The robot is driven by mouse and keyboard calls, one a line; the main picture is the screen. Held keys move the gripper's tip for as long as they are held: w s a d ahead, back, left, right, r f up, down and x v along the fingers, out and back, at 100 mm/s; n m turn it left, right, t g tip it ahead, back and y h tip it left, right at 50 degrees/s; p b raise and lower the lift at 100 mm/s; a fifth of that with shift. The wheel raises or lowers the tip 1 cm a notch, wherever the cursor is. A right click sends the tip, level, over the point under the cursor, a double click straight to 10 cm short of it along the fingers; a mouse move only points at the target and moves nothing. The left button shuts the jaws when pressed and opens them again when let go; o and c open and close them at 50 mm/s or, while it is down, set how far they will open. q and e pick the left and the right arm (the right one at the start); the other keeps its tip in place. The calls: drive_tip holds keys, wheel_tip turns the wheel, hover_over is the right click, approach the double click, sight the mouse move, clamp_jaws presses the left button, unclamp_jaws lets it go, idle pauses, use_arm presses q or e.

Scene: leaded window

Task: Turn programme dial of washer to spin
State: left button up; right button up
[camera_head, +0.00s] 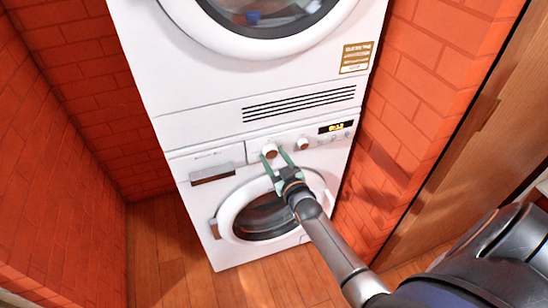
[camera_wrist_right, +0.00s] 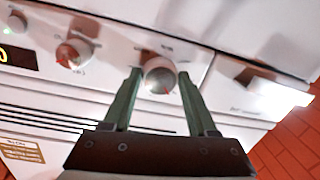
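The washer (camera_head: 225,255) is the lower white machine of a stack of two. Its front panel carries a round silver dial (camera_head: 270,151) left of centre and a second, smaller knob (camera_head: 302,143) to its right. My right gripper (camera_head: 273,153) reaches up to the panel with green fingers apart, one on each side of the silver dial. In the right wrist view, the dial (camera_wrist_right: 160,75) sits between the fingertips, with slim gaps seeming to show. The second knob (camera_wrist_right: 73,53) is left there. Contact cannot be told. My left gripper is not in view.
A second white machine (camera_head: 180,70) stands on top of the washer. A lit display (camera_head: 336,126) is at the panel's right. Red brick walls (camera_head: 60,150) stand close on both sides. Wooden floor (camera_head: 160,250) is clear at front left.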

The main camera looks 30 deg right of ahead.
drive_tip(key=o, duration=0.4)
drive_tip(key=s, duration=0.4)
drive_tip(key=s+a+p, duration=0.1)
drive_tip(key=s, duration=0.3)
drive_tip(key=s+a, duration=0.1)
drive_tip(key=s, duration=0.3)
drive_tip(key=shift+s+a+r, duration=0.1)
drive_tip(key=shift+s+r, duration=0.05)
drive_tip(key=shift+r, duration=0.2)
